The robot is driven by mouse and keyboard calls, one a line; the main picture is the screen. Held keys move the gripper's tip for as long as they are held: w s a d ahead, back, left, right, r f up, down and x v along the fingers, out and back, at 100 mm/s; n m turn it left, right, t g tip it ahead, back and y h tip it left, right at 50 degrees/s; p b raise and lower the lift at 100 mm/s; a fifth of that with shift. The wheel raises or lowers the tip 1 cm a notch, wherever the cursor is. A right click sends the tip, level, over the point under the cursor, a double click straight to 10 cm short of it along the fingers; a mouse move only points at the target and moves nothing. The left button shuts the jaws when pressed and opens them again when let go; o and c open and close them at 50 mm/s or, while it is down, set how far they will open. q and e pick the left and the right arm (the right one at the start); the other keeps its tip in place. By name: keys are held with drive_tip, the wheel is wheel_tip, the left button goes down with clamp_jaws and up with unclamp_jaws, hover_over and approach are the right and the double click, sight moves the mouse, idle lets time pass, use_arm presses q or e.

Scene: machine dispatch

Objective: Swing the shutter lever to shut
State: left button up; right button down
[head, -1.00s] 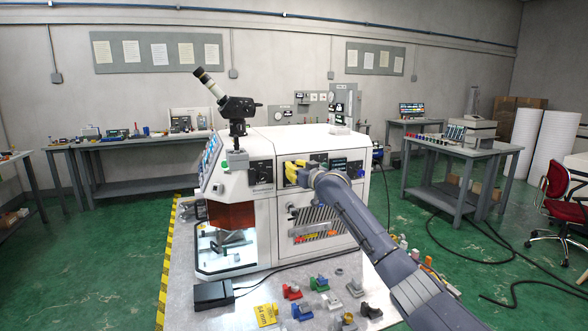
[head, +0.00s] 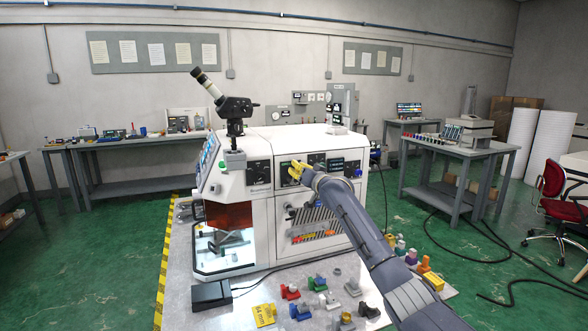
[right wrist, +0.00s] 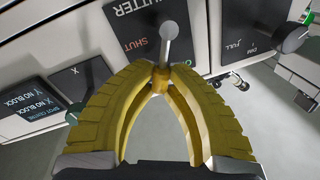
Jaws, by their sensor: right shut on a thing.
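The shutter lever (right wrist: 168,48) shows in the right wrist view as a thin metal rod with a round grey end, in front of a dark panel (right wrist: 138,22) marked "SHUTTER" and "SHUT" in red. My right gripper (right wrist: 161,82) has its yellow fingers closed together on the lever at its brass-coloured part. In the head view the right gripper (head: 294,170) is at the front of the white machine (head: 262,210), and its fingers and wrist hide the lever there. My left gripper is not in view.
An orange window (head: 229,215) is on the machine's left part, with a microscope (head: 232,105) on top. Small coloured parts, a yellow card (head: 264,315) and a black box (head: 211,294) lie on the bench in front. Dark knobs (right wrist: 297,39) flank the panel.

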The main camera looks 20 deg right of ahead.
drive_tip(key=shift+w+d+f+m+t+h, duration=0.1)
drive_tip(key=shift+d+f+m+t+h, duration=0.4)
drive_tip(key=shift+m, duration=1.6)
drive_tip(key=shift+d+f+m+g+h, duration=0.2)
drive_tip(key=shift+d+f+m, duration=0.6)
drive_tip(key=shift+m, duration=1.3)
drive_tip(key=shift+w+d+f+m+t+h, duration=0.1)
drive_tip(key=shift+d+f+m+t+h, duration=0.25)
drive_tip(key=shift+f+m, duration=1.15)
drive_tip(key=shift+r+m, duration=0.55)
drive_tip(key=shift+m, duration=0.25)
drive_tip(key=c, duration=1.4)
unclamp_jaws()
drive_tip(key=shift+o, duration=0.2)
drive_tip(key=shift+s, duration=0.15)
drive_tip(key=s+d+f, duration=0.1)
drive_tip(key=s, duration=1)
drive_tip(key=shift+s+d+f, duration=0.15)
drive_tip(key=shift+s+f, duration=0.15)
drive_tip(key=shift+f, duration=0.1)
